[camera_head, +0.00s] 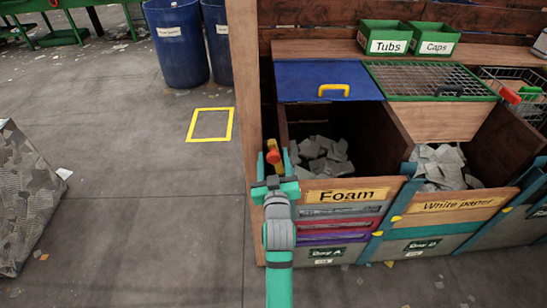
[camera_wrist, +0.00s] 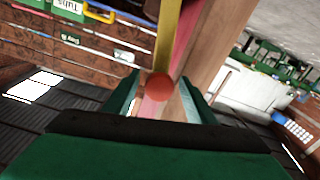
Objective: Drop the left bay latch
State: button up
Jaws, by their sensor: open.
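The left bay latch (camera_head: 272,147) is a yellow bar with a red ball knob (camera_head: 273,157), at the front left post of the Foam bay. My gripper (camera_head: 275,181) is open just in front of it, its teal fingers spread. In the wrist view the red knob (camera_wrist: 159,87) shows between the two fingertips, with the yellow bar (camera_wrist: 167,35) running up behind it. I cannot tell whether either finger touches the knob. The lower part of the latch is hidden by my gripper in the head view.
The Foam bay (camera_head: 345,195) holds grey chunks, with a blue lid (camera_head: 312,79) at its back. The White paper bay (camera_head: 455,204) is to its right. Open floor (camera_head: 140,215) lies to the left.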

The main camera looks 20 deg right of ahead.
jog(key=shift+w+d, duration=0.1)
jog(key=shift+w, duration=0.2)
grip_shut()
